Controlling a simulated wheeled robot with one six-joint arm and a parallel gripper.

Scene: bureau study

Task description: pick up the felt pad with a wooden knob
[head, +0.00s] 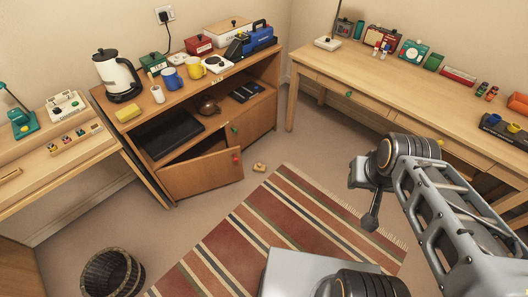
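A small tan block-like thing (259,168) lies on the floor between the cabinet and the striped rug. It may be the felt pad with a wooden knob, but it is too small to tell for sure. My arm reaches in from the right. A dark end part (372,212) that may be my gripper hangs over the rug, to the right of the tan thing and well apart from it. Its fingers cannot be made out, and I see nothing held there.
The low cabinet (205,178) has a door standing open over the floor. Its top bears a kettle (118,75), mugs and boxes. A long desk (385,85) stands at the right. A wicker basket (112,272) stands lower left. The striped rug (255,235) is clear.

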